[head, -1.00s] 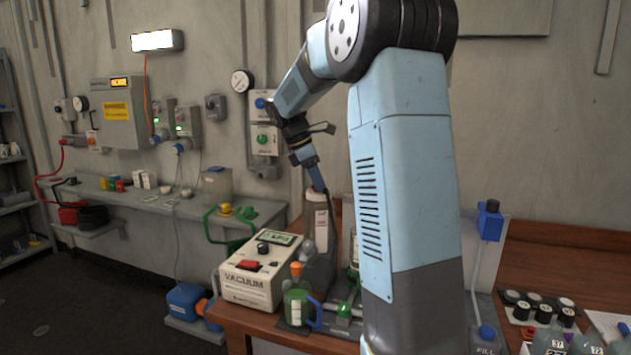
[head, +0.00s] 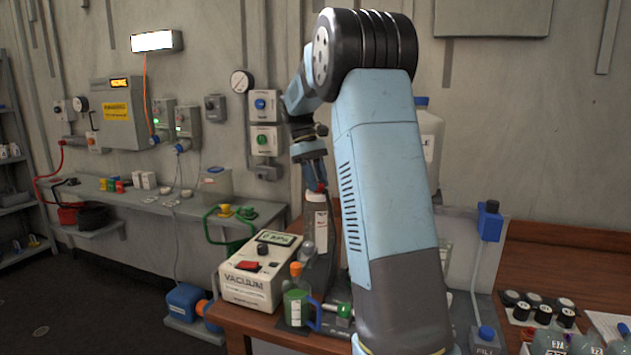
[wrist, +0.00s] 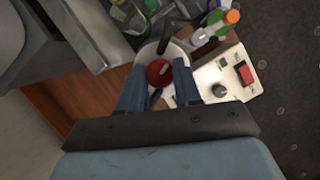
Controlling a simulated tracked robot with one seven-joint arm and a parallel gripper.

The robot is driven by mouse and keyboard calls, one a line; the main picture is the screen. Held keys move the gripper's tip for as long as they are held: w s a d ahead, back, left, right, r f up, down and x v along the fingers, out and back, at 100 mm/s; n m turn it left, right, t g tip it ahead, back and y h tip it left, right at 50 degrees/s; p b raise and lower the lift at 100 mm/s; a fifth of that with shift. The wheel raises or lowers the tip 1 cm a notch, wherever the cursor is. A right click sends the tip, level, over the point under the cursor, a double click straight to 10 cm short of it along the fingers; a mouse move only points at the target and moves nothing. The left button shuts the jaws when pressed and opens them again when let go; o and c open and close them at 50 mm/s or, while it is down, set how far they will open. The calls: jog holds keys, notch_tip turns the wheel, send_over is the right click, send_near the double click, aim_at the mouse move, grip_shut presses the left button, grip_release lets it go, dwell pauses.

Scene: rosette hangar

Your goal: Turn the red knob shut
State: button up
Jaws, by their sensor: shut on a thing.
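The red knob (wrist: 159,72) shows in the wrist view as a round red cap with a pale mark on its top. My gripper (wrist: 158,78) is shut on it, with one blue finger on each side. In the head view my gripper (head: 318,176) points down over a grey upright unit (head: 321,230) with a white label. Only a small bit of red shows there between the fingers. A pale round rim lies beneath the knob in the wrist view.
The white vacuum box (head: 254,276) with a red switch stands left of the grey unit. A green-filled jug (head: 297,303) with a blue handle stands in front. Several bottles crowd close to the knob in the wrist view. Wall panels (head: 264,125) are behind.

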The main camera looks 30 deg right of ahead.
jog(key=shift+d+m+y, duration=0.1)
jog(key=shift+m+y, duration=0.7)
jog(key=shift+m, duration=1.2)
jog(key=o, duration=1)
jog(key=shift+o, duration=0.2)
jog(key=v, duration=1.3)
jog(key=shift+w+r, duration=0.25)
jog(key=shift+w, duration=0.05)
